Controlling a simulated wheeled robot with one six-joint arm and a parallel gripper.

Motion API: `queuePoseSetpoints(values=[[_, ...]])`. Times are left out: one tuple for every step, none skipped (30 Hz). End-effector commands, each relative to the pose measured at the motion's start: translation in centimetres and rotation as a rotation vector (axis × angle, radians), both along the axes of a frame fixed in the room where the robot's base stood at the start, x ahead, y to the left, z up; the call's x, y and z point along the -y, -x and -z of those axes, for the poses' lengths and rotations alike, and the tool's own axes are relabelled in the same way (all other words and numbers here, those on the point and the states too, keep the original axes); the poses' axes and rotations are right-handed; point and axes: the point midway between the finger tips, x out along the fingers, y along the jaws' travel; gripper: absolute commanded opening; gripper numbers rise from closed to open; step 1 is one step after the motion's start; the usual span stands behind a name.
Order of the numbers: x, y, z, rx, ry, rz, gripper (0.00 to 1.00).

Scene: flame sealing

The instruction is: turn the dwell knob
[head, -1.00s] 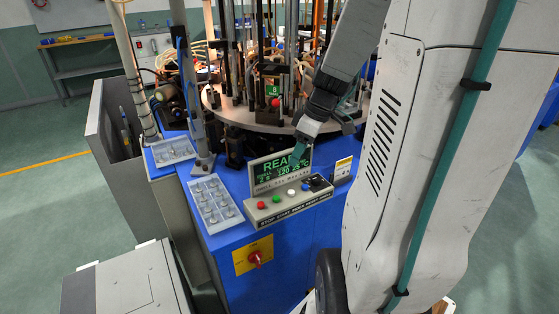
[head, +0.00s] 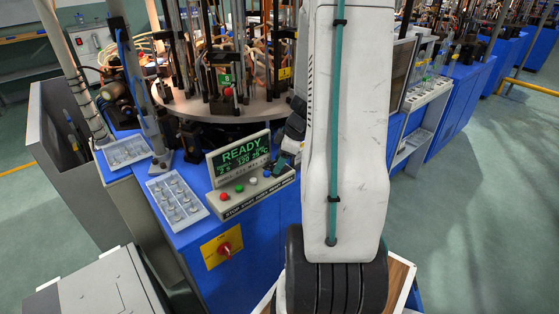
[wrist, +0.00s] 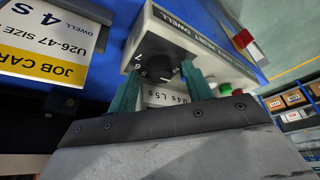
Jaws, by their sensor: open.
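The dwell knob (wrist: 156,68) is a dark round knob on the pale control box, with printed numbers around it. In the wrist view it lies between the two teal fingers of my gripper (wrist: 162,73). The fingers are apart, one on each side of the knob; I cannot tell whether either touches it. In the head view my gripper (head: 283,161) is at the right end of the control box (head: 240,199), and the knob is hidden there. The display (head: 240,154) reads READY. A job card (wrist: 45,42) in the wrist view shows DWELL 4 S.
Red, green, white and blue buttons sit on the box; the green button (wrist: 224,90) is close to the right finger. The machine's round table (head: 215,108) stands behind.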

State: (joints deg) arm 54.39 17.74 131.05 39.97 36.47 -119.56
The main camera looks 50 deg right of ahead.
Motion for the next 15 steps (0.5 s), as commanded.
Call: queuePoseSetpoints(values=[[-0.04,-0.04,0.13,0.0,0.0,0.001,0.5],[-0.03,-0.06,0.16,0.0,0.0,0.001,0.5],[-0.04,-0.06,0.17,0.0,0.0,0.001,0.5],[-0.03,-0.06,0.17,0.0,0.0,0.001,0.5],[-0.03,-0.06,0.16,0.0,0.0,0.001,0.5],[-0.02,-0.06,0.15,0.0,0.0,0.001,0.5],[-0.03,-0.07,0.14,0.0,0.0,0.001,0.5],[-0.02,-0.05,0.14,0.0,0.0,0.001,0.47],[-0.03,-0.06,0.13,0.0,0.0,0.001,0.36],[-0.02,-0.06,0.13,0.0,0.0,0.001,0.28],[-0.02,-0.06,0.13,0.0,0.0,0.001,0.19],[-0.02,-0.05,0.13,0.0,0.0,0.001,0.08],[-0.02,-0.06,0.13,0.0,0.001,0.0,0.05],[-0.02,-0.06,0.12,0.0,0.0,0.001,0.05],[-0.02,-0.05,0.12,0.0,0.0,0.001,0.06]])
